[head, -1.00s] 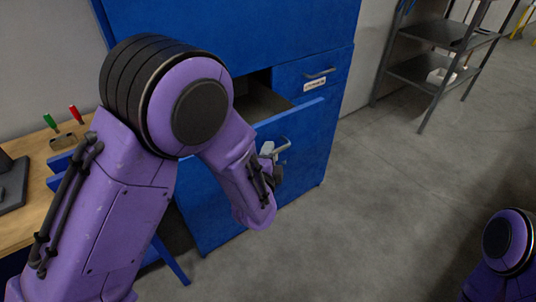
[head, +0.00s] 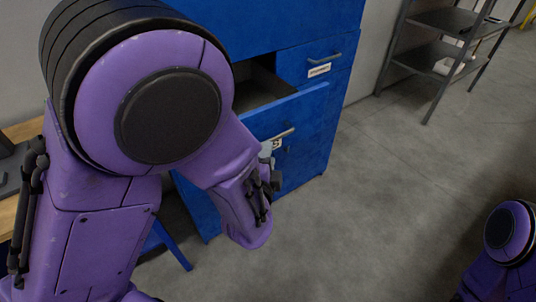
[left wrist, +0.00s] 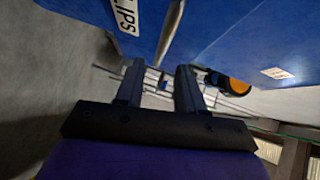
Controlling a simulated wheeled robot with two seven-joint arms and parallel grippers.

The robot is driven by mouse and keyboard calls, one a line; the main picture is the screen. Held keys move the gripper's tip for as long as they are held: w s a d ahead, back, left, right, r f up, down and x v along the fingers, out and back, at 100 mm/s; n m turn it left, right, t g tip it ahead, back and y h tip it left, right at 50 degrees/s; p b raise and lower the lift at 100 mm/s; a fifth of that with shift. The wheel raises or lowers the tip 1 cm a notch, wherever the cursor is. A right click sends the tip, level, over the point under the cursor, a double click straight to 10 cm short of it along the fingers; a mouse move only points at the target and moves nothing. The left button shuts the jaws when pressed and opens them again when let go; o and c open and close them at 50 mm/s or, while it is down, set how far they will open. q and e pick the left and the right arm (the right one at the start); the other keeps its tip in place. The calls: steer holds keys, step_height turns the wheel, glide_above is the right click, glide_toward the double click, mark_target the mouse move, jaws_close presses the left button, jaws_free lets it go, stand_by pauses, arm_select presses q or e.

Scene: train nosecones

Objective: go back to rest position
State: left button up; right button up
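My left gripper (head: 271,181) is in front of the blue cabinet (head: 325,105), just below the handle (head: 279,138) of a pulled-out drawer (head: 290,112). In the left wrist view my left gripper (left wrist: 159,86) has its two dark fingers apart with nothing held between them. The handle (left wrist: 171,32) and a white label (left wrist: 126,14) on the blue front lie just beyond the fingertips. My left arm hides much of the cabinet in the head view. Part of my right arm shows at the bottom right; its gripper is out of view.
A wooden workbench (head: 22,130) is at the left, mostly hidden by my arm. A grey shelf rack (head: 440,62) stands at the back right. The concrete floor (head: 385,190) between is clear.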

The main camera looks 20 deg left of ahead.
arm_select(q)
steer(key=s+a+f+n+g+b, duration=0.1)
steer(key=s+a+f+n+g, duration=0.25)
steer(key=f+n, duration=0.6)
steer(key=s+a+f+n+g+b, duration=0.1)
steer(key=s+a+f+n+g, duration=0.25)
steer(key=f+n, duration=0.6)
steer(key=s+a+f+n+g, duration=0.1)
steer(key=s+a+f+g, duration=0.1)
steer(key=s+f, duration=0.5)
steer(key=s+a+f+n+g+b, duration=0.1)
steer(key=s+a+f+g, duration=0.2)
steer(key=s+f, duration=0.5)
steer(key=s, duration=0.5)
steer(key=shift+g, duration=0.4)
steer(key=shift+w+a, duration=0.1)
steer(key=shift+a, duration=0.05)
